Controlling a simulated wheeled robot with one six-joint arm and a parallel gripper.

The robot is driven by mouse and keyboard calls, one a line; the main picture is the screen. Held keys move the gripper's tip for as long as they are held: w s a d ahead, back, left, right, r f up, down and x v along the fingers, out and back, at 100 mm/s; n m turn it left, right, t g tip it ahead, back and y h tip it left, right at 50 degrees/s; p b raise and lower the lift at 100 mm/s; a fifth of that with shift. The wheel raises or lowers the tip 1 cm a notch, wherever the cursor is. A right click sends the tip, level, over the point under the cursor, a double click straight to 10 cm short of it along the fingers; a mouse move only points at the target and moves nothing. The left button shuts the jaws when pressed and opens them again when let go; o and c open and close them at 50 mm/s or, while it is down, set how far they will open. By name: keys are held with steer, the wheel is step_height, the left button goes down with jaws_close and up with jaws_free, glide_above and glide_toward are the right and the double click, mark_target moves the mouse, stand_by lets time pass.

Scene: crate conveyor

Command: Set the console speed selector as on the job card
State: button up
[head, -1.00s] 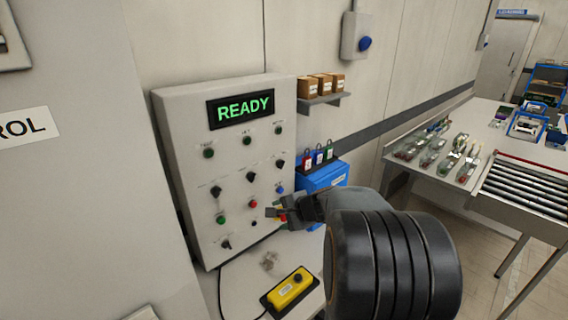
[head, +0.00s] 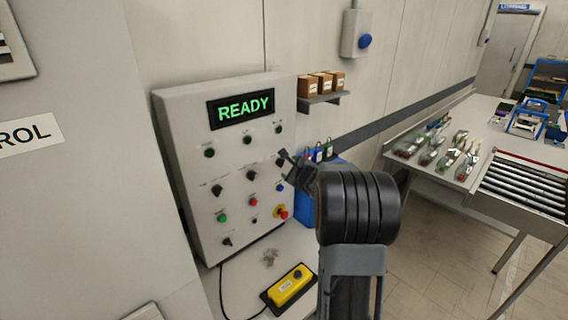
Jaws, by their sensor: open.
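The console (head: 180,120) stands against the wall at the left middle, with a lit green READY display (head: 241,109). Its front carries a row of black selector knobs, among them a left knob (head: 217,190), a middle knob (head: 251,175) and a right knob partly behind my gripper. Another black knob (head: 227,241) sits at the lower left. The labels are too small to read, so I cannot tell which knob is the speed selector. My gripper (head: 283,164) is open, in front of the console's right edge near the right knob. I cannot tell whether it touches. No job card is readable.
A red emergency button (head: 281,212) sits low on the console's right. A yellow control box (head: 291,283) lies on the shelf below. A blue box (head: 305,208) with padlocks is right of the console. A roller conveyor table (head: 525,190) stands at the far right.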

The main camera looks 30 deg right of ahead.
mark_target(283, 164)
steer(key=shift+p+x, duration=0.8)
steer(key=shift+x, duration=2.55)
steer(key=shift+c, duration=0.2)
steer(key=c, duration=0.9)
steer(key=shift+f+b, duration=0.15)
steer(key=shift+b, duration=0.15)
